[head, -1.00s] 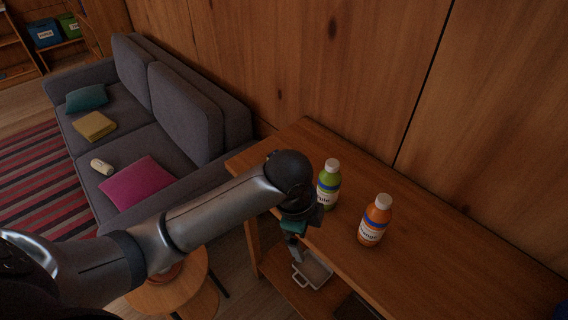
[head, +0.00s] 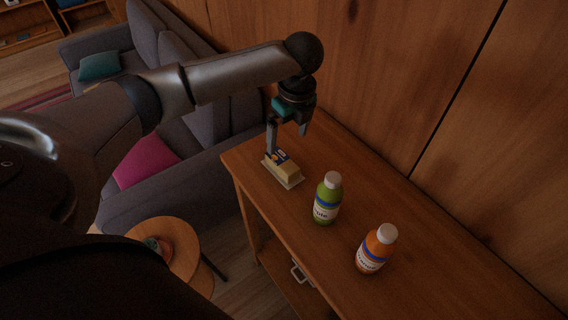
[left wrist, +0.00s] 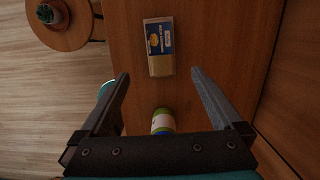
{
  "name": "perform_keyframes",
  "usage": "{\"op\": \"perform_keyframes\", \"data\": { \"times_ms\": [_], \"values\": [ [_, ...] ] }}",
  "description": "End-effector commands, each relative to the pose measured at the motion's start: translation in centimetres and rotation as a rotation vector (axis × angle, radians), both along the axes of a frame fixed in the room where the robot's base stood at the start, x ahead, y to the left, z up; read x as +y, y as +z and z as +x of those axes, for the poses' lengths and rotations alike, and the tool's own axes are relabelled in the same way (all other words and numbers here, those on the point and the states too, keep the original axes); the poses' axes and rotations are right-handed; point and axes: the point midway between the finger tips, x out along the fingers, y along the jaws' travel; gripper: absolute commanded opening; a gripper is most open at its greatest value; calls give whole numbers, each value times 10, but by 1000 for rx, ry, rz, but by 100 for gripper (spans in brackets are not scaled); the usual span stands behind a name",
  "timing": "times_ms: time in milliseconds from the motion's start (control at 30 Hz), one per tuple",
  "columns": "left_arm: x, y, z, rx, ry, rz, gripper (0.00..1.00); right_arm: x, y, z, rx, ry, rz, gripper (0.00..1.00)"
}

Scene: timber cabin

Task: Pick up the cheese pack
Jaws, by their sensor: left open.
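The cheese pack (head: 284,171) is a small yellowish block with a dark blue label. It lies near the far left corner of the wooden sideboard top in the head view. In the left wrist view the cheese pack (left wrist: 159,47) lies ahead of the fingertips, between their lines. My left gripper (head: 287,142) is open and points down above the pack, with one finger overlapping it in the picture. In the left wrist view the left gripper (left wrist: 160,76) has nothing between its fingers. My right gripper is not in view.
A green bottle (head: 327,199) and an orange bottle (head: 376,249) stand on the sideboard (head: 420,240), to the right of the pack. A wooden wall (head: 400,70) rises behind it. A round side table (head: 185,245) and a grey sofa (head: 195,150) stand to the left.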

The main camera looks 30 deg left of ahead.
Motion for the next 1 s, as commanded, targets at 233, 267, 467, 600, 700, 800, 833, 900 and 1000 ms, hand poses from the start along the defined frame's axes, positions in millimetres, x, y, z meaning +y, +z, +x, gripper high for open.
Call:
{"op": "perform_keyframes", "data": {
  "times_ms": [233, 267, 467, 600, 700, 800, 833, 900, 1000],
  "values": [
    [6, -46, 2, 1, 1, 0, 100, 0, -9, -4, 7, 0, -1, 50],
    [6, -48, 3, 0, 0, 0, 100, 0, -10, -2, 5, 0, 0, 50],
    [9, -61, 3, 0, 2, 0, 100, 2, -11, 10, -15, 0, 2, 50],
    [15, -82, 5, 2, 2, 1, 100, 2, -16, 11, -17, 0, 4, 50],
    [18, -95, 7, 1, 2, 0, 100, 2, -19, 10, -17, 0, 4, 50],
    [19, -103, 7, -2, 0, 0, 100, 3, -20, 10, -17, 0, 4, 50],
    [19, -104, 7, -2, 0, 0, 100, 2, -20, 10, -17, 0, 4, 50],
    [20, -104, 7, -2, 0, 0, 100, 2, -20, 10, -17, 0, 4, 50],
    [19, -104, 7, -2, 0, 0, 100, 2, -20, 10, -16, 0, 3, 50]
  ]
}}
